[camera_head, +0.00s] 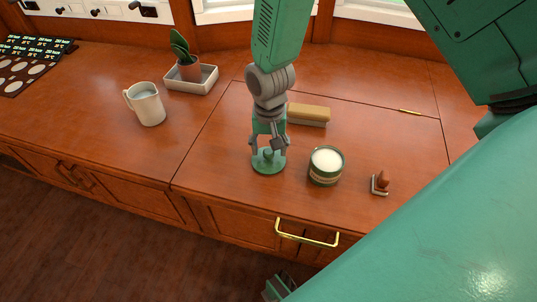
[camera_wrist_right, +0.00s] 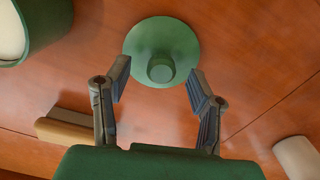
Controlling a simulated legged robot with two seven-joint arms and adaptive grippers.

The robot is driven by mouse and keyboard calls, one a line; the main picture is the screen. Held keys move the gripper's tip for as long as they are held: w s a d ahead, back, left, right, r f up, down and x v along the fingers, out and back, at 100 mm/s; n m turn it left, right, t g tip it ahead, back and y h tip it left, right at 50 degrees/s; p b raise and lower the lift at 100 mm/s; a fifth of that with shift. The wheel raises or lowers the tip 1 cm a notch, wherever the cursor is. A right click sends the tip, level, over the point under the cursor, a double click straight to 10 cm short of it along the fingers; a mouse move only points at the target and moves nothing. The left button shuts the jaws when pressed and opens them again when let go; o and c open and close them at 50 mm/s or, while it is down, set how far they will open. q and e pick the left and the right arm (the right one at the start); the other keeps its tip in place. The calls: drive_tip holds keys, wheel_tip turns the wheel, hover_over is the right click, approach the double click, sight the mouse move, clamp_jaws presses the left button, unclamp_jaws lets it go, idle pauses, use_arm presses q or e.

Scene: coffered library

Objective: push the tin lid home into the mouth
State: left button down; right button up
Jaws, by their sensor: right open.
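The tin lid (camera_head: 261,167) is a round green disc with a knob in its middle, lying flat on the wooden top. In the wrist view the lid (camera_wrist_right: 184,42) shows whole, knob included. My right gripper (camera_head: 268,147) hangs just over it, pointing down. Its fingers (camera_wrist_right: 158,76) are open and apart, one on each side of the knob, seemingly not touching it. The tin (camera_head: 325,176), green with a pale band, stands upright to the right of the lid. Its mouth is uncovered and shows white inside. Part of the tin (camera_wrist_right: 38,45) shows in the wrist view. My left gripper is not identifiable.
A tan-topped block (camera_head: 309,112) lies behind the lid and tin. A small reddish-brown item on a pale base (camera_head: 381,184) stands right of the tin. A white jug (camera_head: 150,108) and a potted plant in a tray (camera_head: 205,82) are at left. The wood left of the lid is clear.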

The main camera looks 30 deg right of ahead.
sight(269, 151)
wheel_tip(269, 151, down, 3)
drive_tip(key=shift+w+a+f+b, duration=0.1)
drive_tip(key=shift+a+b, duration=0.05)
drive_tip(key=shift+b, duration=0.3)
use_arm(q)
drive_tip(key=shift+a+f, duration=0.1)
drive_tip(key=shift+f, duration=0.75)
use_arm(e)
drive_tip(key=shift+c, duration=0.5)
clamp_jaws()
use_arm(q)
drive_tip(key=shift+r, duration=0.1)
use_arm(e)
drive_tip(key=shift+r, duration=0.2)
